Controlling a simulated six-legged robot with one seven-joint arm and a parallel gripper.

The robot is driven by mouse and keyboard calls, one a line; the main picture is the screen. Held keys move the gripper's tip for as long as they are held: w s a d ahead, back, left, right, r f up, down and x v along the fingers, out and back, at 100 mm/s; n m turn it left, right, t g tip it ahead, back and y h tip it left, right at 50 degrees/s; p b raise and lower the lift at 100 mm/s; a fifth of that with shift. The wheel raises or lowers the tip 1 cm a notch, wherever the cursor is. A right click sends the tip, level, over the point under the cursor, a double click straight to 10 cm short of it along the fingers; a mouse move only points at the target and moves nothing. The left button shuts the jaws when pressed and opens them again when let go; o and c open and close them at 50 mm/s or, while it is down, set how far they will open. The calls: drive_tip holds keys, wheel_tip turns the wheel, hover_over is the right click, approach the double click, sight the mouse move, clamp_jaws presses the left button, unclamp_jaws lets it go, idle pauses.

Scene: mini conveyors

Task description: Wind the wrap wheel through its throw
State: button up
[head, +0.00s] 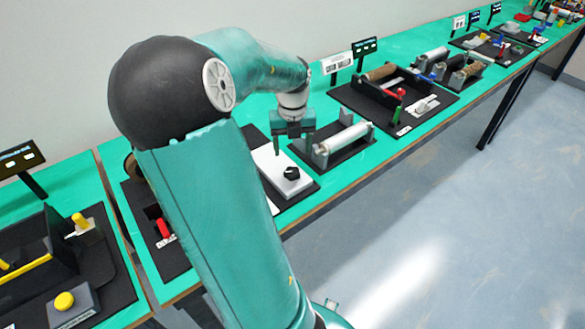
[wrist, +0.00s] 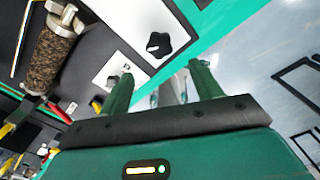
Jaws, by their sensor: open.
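A black lobed knob (head: 291,173) stands on a white plate (head: 268,165) on the bench; it is the most wheel-like part near me, but I cannot read a label naming it the wrap wheel. In the wrist view the knob (wrist: 158,45) shows just beyond and between my fingertips, on the white panel. My gripper (head: 293,135) is above the bench, behind the knob in the head view, and apart from it. In the wrist view my gripper (wrist: 163,76) has its two green fingers wide apart with nothing between them. My arm hides part of the bench.
A silver roller (head: 343,138) in a grey frame stands right of the plate. A red handle (head: 165,228) is to the left. A brown roller (wrist: 52,55) shows in the wrist view. A black station board (head: 420,120) lies farther right. The floor in front is clear.

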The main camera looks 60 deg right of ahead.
sight(293, 172)
wheel_tip(293, 172, down, 9)
drive_tip(key=shift+r, duration=0.1)
idle(0.3)
drive_tip(key=c, duration=1)
